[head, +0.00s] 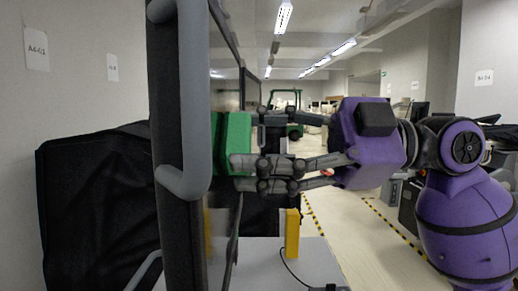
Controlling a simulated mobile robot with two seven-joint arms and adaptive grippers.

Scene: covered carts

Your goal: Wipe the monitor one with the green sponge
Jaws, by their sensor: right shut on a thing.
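The monitor (225,68) stands upright on the left of centre and is seen nearly edge-on, with its screen facing right. A grey tubular handle (197,100) runs along its near edge. My right gripper (250,150) comes in from the right and is shut on the green sponge (233,143). My left gripper is not in view.
A yellow block (292,234) stands on a grey cart top (262,262), with a black cable beside it. A black-covered cart (95,210) is at the left by the wall. A green forklift (294,112) is far back. Open floor with yellow-black tape (318,222) lies to the right.

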